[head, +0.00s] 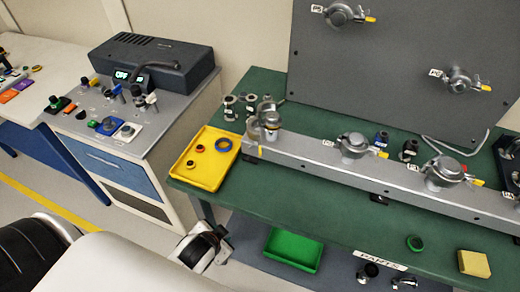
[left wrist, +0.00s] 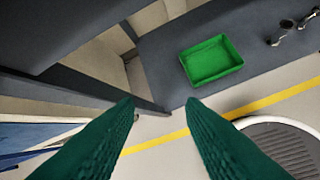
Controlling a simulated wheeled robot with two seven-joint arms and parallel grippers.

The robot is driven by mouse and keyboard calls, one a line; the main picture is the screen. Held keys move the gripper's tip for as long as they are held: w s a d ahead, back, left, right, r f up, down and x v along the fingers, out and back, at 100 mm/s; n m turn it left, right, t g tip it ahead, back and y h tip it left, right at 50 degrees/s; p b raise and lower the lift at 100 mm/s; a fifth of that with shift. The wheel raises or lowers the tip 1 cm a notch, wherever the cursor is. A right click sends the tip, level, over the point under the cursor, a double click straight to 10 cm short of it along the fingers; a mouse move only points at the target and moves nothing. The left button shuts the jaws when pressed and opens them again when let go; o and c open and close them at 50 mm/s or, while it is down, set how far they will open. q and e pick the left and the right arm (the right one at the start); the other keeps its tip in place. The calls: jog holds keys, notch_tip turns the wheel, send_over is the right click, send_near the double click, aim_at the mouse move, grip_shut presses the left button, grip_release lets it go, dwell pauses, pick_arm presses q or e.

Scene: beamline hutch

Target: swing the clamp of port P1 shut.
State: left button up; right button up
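Several round metal ports with clamps are in the head view. Three stand in a row on a grey rail (head: 310,153): a left port (head: 268,120), a middle port (head: 353,146) and a right port (head: 444,171). The left one stands taller than its neighbours, and its clamp position is unclear. Two more, an upper port (head: 342,14) and a lower port (head: 458,79), sit on the upright panel. The labels are too small to read, so I cannot tell which is P1. My left gripper (head: 207,250) is low before the bench's front edge, away from all ports. Its fingers (left wrist: 160,108) are apart and empty.
The green bench (head: 225,185) carries a yellow tray (head: 190,177) with rings, loose fittings and a yellow block (head: 474,263). A green bin (head: 293,249) sits on the lower shelf and shows in the left wrist view (left wrist: 211,62). A control cabinet (head: 150,65) stands left.

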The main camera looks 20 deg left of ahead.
pick_arm(q)
jog(key=r+t, duration=0.1)
jog(key=r, duration=0.3)
jog(key=w+a+r, duration=0.1)
jog(key=r, duration=0.3)
jog(key=r+m+t+y, duration=0.1)
jog(key=r, duration=0.3)
jog(key=shift+w+a+r+t, duration=0.2)
jog(key=shift+a+r+t, duration=0.1)
jog(key=shift+a+r, duration=0.1)
jog(key=m+t+h, duration=0.8)
jog(key=m, duration=0.8)
send_near(260, 149)
jog(key=p+x, duration=0.1)
jog(key=x, duration=0.2)
jog(key=p+x, duration=0.2)
jog(key=x, duration=0.1)
jog(key=p+x, duration=0.1)
jog(key=x, duration=0.3)
jog(key=shift+f, duration=0.4)
grip_shut()
